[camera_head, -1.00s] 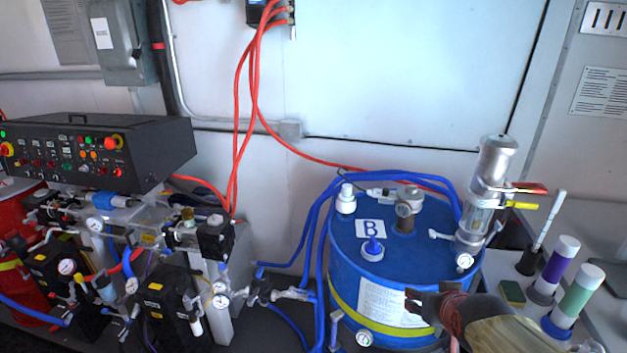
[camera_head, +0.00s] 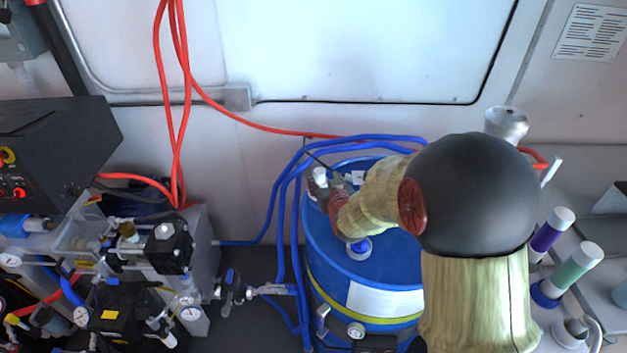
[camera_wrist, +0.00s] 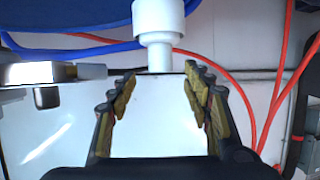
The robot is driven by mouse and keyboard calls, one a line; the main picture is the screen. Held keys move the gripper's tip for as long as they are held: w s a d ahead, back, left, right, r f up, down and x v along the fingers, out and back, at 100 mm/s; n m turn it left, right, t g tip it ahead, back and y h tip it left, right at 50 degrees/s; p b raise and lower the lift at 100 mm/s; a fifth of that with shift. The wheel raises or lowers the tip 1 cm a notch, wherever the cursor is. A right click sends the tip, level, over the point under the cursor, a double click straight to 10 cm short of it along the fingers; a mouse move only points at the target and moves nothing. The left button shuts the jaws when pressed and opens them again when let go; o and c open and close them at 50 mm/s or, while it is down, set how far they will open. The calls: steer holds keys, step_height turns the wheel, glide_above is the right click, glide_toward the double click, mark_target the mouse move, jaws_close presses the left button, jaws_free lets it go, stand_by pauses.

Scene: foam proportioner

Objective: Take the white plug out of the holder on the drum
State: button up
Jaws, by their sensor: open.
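The white plug (camera_head: 319,172) stands upright in a wider white holder (camera_head: 316,190) at the back left of the blue drum (camera_head: 345,255). In the wrist view the picture is turned over: the holder (camera_wrist: 160,14) is at the top and the narrower plug (camera_wrist: 160,58) points down from it. My gripper (camera_wrist: 161,78) is open, with one finger on each side of the plug's end and visible gaps on both sides. In the head view my gripper (camera_head: 328,195) is beside the holder, partly hidden by my arm.
A blue-and-white fitting (camera_head: 358,248) stands on the drum in front of my wrist. Blue hoses (camera_head: 285,200) curve behind and left of the drum. A metal fitting (camera_wrist: 40,73) lies left of my fingers in the wrist view. Purple and green cylinders (camera_head: 572,268) stand at right.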

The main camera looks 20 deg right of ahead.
mark_target(320, 172)
steer(key=shift+b+x, duration=0.35)
steer(key=shift+x, duration=2.75)
steer(key=shift+a+r, duration=0.1)
steer(key=shift+c, duration=0.7)
steer(key=c, duration=1.1)
jaws_close()
